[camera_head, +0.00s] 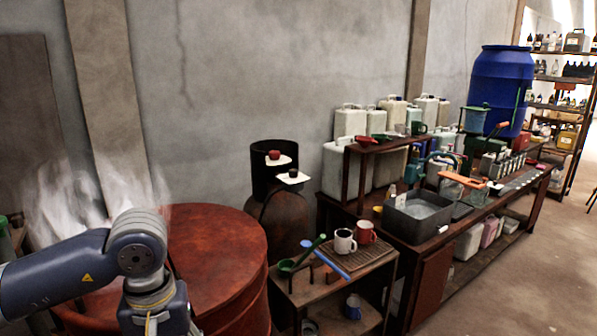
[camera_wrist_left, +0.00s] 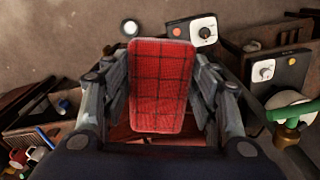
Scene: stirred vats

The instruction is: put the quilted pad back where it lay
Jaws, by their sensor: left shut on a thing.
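The quilted pad (camera_wrist_left: 160,75), red with a dark check pattern, is held upright between the fingers of my left gripper (camera_wrist_left: 160,92) in the left wrist view. The fingers press on its two sides, and its lower end reaches toward the palm. In the head view my left arm comes in from the left, in front of a rusty red round vat (camera_head: 215,250). The gripper and the pad are out of that view. My right gripper is in neither view.
Steam (camera_head: 95,195) rises behind my arm. A low table (camera_head: 335,292) holds a white mug (camera_head: 344,241), a red mug (camera_head: 366,232) and a green ladle (camera_head: 287,265). A long bench with a grey basin (camera_head: 416,216) stands along the wall. Floor at right is open.

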